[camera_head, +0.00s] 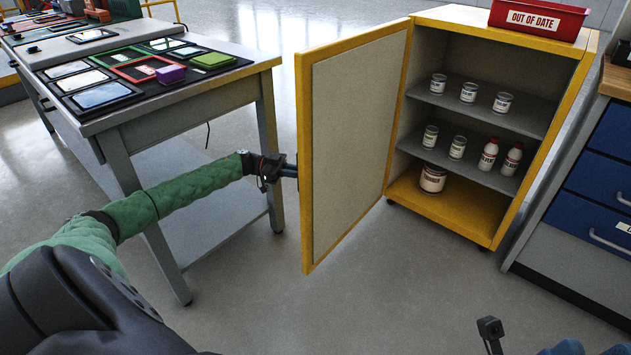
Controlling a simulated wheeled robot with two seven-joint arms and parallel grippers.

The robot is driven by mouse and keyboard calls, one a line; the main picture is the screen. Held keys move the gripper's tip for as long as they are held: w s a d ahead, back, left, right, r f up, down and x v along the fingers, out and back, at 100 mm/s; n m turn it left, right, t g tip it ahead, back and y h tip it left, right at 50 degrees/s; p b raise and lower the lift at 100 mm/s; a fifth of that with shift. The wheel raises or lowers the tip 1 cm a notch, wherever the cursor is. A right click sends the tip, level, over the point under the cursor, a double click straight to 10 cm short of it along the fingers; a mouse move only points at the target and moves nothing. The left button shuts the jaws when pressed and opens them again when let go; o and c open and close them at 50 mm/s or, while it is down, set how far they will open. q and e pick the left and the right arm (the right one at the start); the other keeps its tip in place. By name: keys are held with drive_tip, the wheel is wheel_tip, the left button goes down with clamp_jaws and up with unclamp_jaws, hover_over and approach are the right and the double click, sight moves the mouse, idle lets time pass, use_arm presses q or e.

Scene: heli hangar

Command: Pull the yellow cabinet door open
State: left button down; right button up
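The yellow cabinet (549,28) stands at the right with its front facing me. Its door (355,135), a yellow frame around a pale inner panel, stands wide open and swung out to the left. My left arm, in a green sleeve, reaches in from the left. My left gripper (289,170) is at the free edge of the door, on its outer side, about mid-height. The fingertips and any handle are hidden behind the door, so its grip cannot be seen. My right gripper does not show clearly; only a small dark part shows at the bottom right.
Inside the cabinet, cans and bottles stand on grey shelves (470,165). A red "OUT OF DATE" bin (540,18) sits on top. A workbench (190,87) with trays stands left, close to my arm. Blue drawers (598,180) stand right. The floor before the cabinet is clear.

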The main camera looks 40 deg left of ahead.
use_arm(q)
drive_tip(key=shift+w+a+r, duration=0.1)
drive_tip(key=shift+w+a, duration=0.05)
drive_tip(key=shift+a, duration=0.45)
drive_tip(key=shift+w+a+r, duration=0.1)
drive_tip(key=shift+w+a, duration=0.05)
drive_tip(key=shift+a, duration=0.45)
drive_tip(key=c, duration=1.8)
unclamp_jaws()
drive_tip(key=o, duration=0.3)
drive_tip(key=shift+w+d+f, duration=0.1)
drive_tip(key=shift+w+d, duration=0.1)
drive_tip(key=shift+s, duration=0.1)
